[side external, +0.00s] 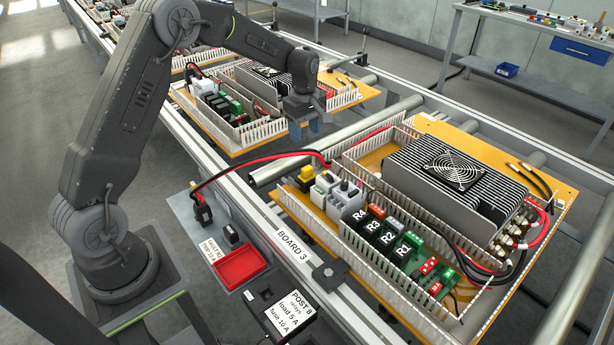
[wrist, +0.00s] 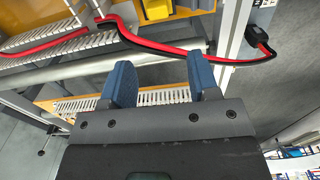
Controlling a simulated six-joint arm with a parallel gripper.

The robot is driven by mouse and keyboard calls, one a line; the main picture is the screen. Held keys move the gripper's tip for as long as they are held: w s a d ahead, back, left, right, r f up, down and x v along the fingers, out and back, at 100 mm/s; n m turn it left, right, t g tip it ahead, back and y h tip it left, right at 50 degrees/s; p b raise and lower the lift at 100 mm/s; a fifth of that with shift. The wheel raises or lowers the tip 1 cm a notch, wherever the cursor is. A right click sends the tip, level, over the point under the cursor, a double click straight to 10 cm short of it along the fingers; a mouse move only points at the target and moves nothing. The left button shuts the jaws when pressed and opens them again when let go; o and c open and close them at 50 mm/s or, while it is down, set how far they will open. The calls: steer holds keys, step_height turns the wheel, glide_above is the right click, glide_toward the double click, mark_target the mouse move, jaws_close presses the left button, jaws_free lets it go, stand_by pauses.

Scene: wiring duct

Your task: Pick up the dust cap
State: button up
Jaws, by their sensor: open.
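I cannot identify the dust cap with certainty. A yellow piece (side external: 306,174) stands at the left corner of the near board, beside grey modules, and may be it. A yellow piece also shows at the top of the wrist view (wrist: 156,9). My gripper (side external: 305,131) hangs above the gap between the near and far boards, clear of both. Its two blue fingers (wrist: 160,72) are apart with nothing held between them. The yellow piece is to the right of and nearer than my gripper in the side view.
The near board (side external: 373,158) carries a black fan-topped unit (side external: 450,172), white slotted ducts and relays. A red and black cable (side external: 262,158) runs from a connector (side external: 203,213) to this board. A red tray (side external: 241,267) sits beside the rail. Another populated board (side external: 205,128) lies behind.

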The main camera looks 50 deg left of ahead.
mark_target(307, 168)
step_height(307, 168, down, 9)
steer(key=shift+r, duration=0.1)
steer(key=shift+w+d+f, duration=0.1)
steer(key=shift+f, duration=1.3)
steer(key=shift+w+d+f, duration=0.1)
steer(key=shift+f, duration=1.25)
steer(key=c, duration=0.6)
